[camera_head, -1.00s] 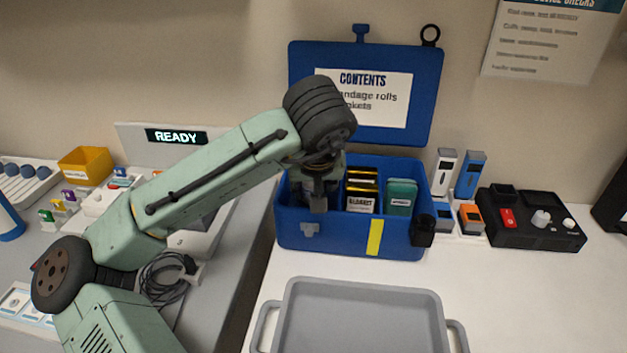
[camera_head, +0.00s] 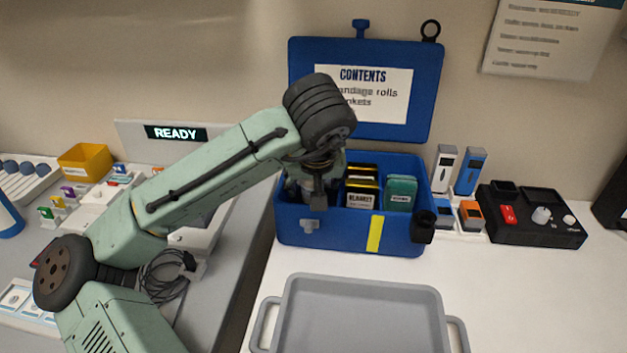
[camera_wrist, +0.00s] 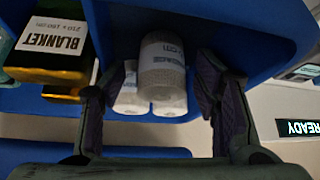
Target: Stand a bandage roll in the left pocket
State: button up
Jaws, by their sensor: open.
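The blue box (camera_head: 345,232) stands open on the white counter, its lid up at the back. My gripper (camera_head: 308,198) is at its left pocket and hides much of it. In the wrist view my gripper (camera_wrist: 162,108) is open, with a finger on each side of a white printed bandage roll (camera_wrist: 162,70) and a gap to each finger. Whether the nearest roll rests on the floor is hidden. A blanket pack (camera_head: 361,199) fills the middle pocket and green packs (camera_head: 400,194) the right one.
A grey tray (camera_head: 360,282) lies in front of the box. A black device with knobs (camera_head: 533,218) and small white, blue and orange devices (camera_head: 471,171) stand to the right. The raised lid (camera_head: 418,85) is behind the gripper. Counter beside the tray is clear.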

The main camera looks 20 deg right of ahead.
jog(key=v, duration=1.2)
jog(key=shift+s, duration=0.1)
